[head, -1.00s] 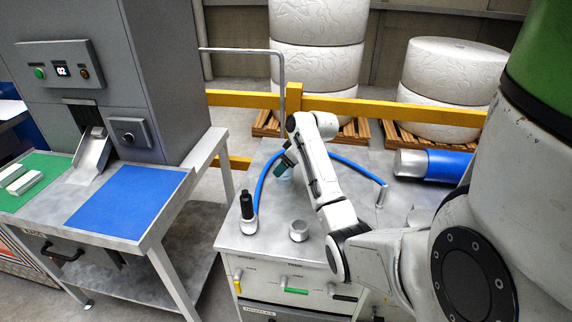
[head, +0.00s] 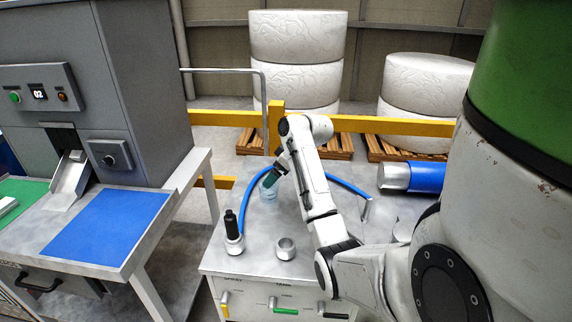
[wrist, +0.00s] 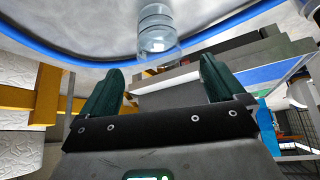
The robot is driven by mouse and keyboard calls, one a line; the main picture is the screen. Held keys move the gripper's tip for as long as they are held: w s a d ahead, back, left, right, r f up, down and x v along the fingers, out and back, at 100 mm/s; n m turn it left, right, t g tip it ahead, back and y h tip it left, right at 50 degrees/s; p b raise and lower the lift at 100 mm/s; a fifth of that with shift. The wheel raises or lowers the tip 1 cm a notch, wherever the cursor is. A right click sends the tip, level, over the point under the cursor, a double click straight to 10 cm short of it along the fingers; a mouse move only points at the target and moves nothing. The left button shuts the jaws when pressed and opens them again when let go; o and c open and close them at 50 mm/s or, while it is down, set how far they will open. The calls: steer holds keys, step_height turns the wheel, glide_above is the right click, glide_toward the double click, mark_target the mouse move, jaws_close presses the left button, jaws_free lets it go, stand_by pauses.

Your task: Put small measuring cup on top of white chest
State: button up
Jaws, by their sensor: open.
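A small clear, bluish cup (head: 268,191), which looks like the measuring cup, stands on the grey top of a white-fronted cabinet (head: 226,256). I cannot tell whether this cabinet is the white chest. My gripper (head: 273,176) is just above the cup and tilted toward it, with dark green fingers. In the wrist view the open fingers (wrist: 157,75) have nothing between them. The cup (wrist: 157,30) is beyond the fingertips, roughly centred between them, and appears apart from them.
A blue hose (head: 345,184) arches behind the cup. A black-topped nozzle (head: 232,226) and a metal ring (head: 286,249) stand nearer the cabinet's front. A blue cylinder (head: 425,178) lies at the right. A machine bench with a blue mat (head: 105,228) is at left; a yellow rail (head: 375,124) runs behind.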

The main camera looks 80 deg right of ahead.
steer(key=v, duration=0.6)
steer(key=shift+r, duration=0.2)
steer(key=shift+s+f, duration=0.1)
stand_by(0.3)
